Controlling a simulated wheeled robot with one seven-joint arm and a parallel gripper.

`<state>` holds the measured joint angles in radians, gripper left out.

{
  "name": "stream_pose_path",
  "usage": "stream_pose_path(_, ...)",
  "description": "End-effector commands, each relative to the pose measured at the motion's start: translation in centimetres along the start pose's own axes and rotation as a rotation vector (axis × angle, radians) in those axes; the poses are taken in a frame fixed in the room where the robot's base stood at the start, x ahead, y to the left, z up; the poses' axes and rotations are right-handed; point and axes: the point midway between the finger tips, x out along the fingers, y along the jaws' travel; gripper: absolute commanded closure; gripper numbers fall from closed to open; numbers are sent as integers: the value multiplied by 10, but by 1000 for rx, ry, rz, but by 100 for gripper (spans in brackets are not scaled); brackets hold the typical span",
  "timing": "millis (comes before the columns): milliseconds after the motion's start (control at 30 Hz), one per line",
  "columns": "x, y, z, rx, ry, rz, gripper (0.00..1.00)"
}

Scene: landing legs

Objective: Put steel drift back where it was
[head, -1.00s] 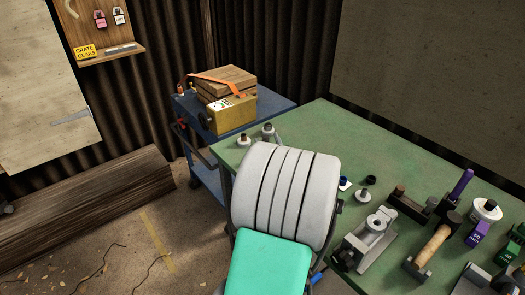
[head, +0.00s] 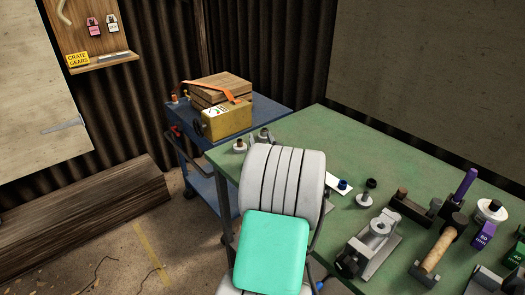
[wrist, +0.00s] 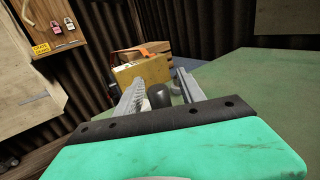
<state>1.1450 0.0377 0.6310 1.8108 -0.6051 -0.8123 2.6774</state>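My gripper (wrist: 161,78) reaches out past the green pad of my wrist in the wrist view, its two grey fingers apart. A dark, round-ended upright thing (wrist: 159,96) shows between the fingers, with a gap on its right side. It may be the steel drift, but I cannot tell for sure. In the head view my arm hides most of the gripper.
A blue cart (head: 270,117) with a yellow box (head: 226,121) and wooden crate stands behind the bench corner. A vise (head: 372,243), a hammer (head: 438,248) and several tools crowd the bench's right side. The back middle of the bench is clear.

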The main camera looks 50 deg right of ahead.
Motion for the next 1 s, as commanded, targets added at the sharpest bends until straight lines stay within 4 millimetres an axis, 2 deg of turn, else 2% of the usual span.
stream_pose_path(67,0,0,0,0,0,0,60)
stream_pose_path(567,0,0,0,-1,0,0,100)
stream_pose_path(1000,0,0,1,-1,-2,0,100)
